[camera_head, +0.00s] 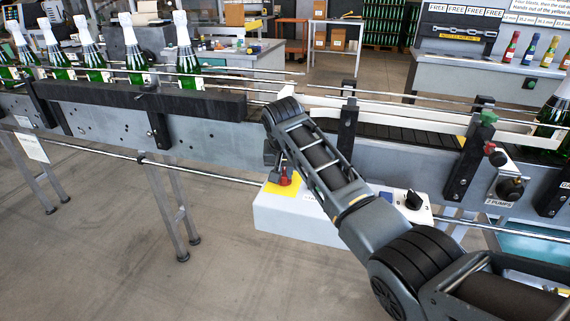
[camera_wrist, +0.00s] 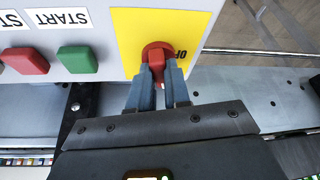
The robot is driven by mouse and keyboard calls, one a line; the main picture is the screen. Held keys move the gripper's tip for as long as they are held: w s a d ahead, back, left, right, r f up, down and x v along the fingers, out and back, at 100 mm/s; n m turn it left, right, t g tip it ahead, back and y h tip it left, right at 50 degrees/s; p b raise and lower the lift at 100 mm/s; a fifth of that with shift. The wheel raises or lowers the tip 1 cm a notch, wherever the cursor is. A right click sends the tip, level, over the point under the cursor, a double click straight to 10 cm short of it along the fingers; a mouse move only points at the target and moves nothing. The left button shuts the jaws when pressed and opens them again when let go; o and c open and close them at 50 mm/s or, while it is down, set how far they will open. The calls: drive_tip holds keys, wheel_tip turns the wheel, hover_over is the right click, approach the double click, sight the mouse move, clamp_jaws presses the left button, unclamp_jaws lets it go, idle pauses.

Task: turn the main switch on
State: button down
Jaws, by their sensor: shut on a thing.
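The main switch is a red rotary knob (camera_wrist: 158,56) on a yellow plate (camera_wrist: 130,30) in the wrist view, with part of an OFF label beside it. In the head view the red knob (camera_head: 284,181) shows on the yellow plate (camera_head: 281,190) of a white control box (camera_head: 275,215) under the conveyor. My gripper (camera_wrist: 161,78) has its two blue-grey fingers closed on the knob's red handle. The knob's exact angle is partly hidden by the fingers. In the head view my arm covers part of the box.
A green START button (camera_wrist: 78,59) and a red button (camera_wrist: 25,61) sit beside the yellow plate. A black selector knob (camera_head: 413,199) is at the box's right. The conveyor (camera_head: 200,125) carries several foil-topped green bottles (camera_head: 187,60). The floor at front left is clear.

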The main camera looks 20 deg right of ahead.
drive_tip(key=shift+a+m+g+h, duration=0.1)
drive_tip(key=shift+m+g+h, duration=0.3)
drive_tip(key=shift+m, duration=1.2)
drive_tip(key=c, duration=1.1)
unclamp_jaws()
drive_tip(key=shift+r, duration=0.1)
drive_tip(key=shift+v, duration=3.85)
drive_tip(key=shift+a, duration=0.1)
